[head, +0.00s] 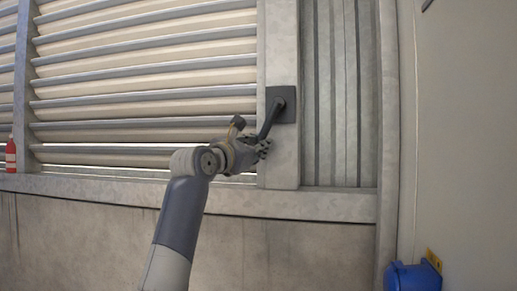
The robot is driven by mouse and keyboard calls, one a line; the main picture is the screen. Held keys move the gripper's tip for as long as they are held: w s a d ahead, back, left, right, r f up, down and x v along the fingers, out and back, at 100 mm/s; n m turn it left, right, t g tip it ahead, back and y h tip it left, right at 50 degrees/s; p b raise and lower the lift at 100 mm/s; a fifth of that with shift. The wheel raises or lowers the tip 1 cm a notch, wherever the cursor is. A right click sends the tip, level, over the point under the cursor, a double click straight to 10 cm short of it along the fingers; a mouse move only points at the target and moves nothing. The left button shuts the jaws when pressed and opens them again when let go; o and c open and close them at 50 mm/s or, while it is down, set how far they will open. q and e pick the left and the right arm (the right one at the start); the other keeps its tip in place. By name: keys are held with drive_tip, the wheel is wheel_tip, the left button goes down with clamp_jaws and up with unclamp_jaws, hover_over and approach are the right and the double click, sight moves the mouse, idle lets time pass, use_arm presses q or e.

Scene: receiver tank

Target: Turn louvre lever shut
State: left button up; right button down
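The louvre lever (269,120) is a dark handle on a dark square plate (287,94), fixed to a pale grey post. It slants down and slightly left from its pivot. My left gripper (262,150) is at the lever's lower end, with its fingers close to or touching the tip. Whether the fingers are closed around it is too small to tell. The louvre slats (150,75) are long, pale and horizontal, to the left of the post; bright strips show near the lowest slat. My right gripper is not in view.
A concrete wall (80,235) with a ledge runs below the louvre. A red bottle-like object (10,155) stands on the ledge at the far left. A blue object (412,278) sits at the lower right beside a pale panel (465,140). Ribbed metal (340,90) lies right of the post.

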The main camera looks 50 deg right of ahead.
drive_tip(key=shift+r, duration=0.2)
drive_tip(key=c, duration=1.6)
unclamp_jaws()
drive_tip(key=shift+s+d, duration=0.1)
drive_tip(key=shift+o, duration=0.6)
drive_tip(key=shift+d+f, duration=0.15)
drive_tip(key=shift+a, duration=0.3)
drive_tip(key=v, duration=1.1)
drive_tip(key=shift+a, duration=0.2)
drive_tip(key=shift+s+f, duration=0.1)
